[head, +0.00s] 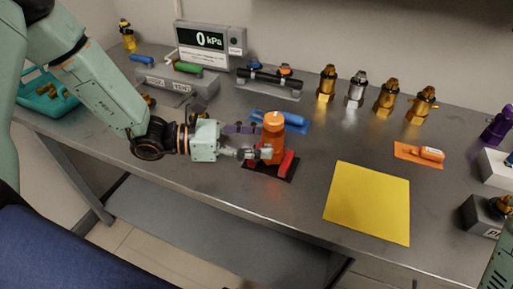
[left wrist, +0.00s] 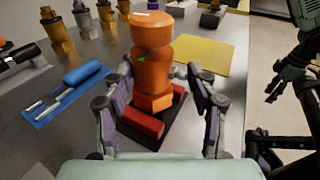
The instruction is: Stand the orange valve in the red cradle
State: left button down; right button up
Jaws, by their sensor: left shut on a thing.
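The orange valve (head: 272,137) stands upright at the red cradle (head: 287,164), which has red blocks on a dark base near the bench's front edge. My left gripper (head: 256,153) reaches in from the left and is shut on the valve. In the left wrist view the valve (left wrist: 152,65) is between the two fingers, its lower end between the red blocks of the cradle (left wrist: 140,122). Whether its bottom rests fully on the base is hidden. My right gripper (left wrist: 273,90) shows small at the right of the left wrist view, away from the valve; its opening is unclear.
A blue mat with a blue tool (head: 280,119) lies just behind the cradle. A yellow sheet (head: 368,203) lies to the right. Several brass and silver valves (head: 356,90) stand at the back. A pressure display (head: 205,45) stands back left.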

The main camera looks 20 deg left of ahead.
pick_arm(q)
jog(key=shift+d+f, duration=0.1)
jog(key=shift+f, duration=0.9)
jog(key=shift+w+a, duration=0.2)
jog(key=shift+s+d+b, duration=0.1)
jog(key=shift+s+b, duration=0.05)
jog(key=shift+b, duration=0.15)
jog(key=c, duration=0.8)
grip_release()
jog(key=o, duration=0.4)
jog(key=shift+f, duration=0.1)
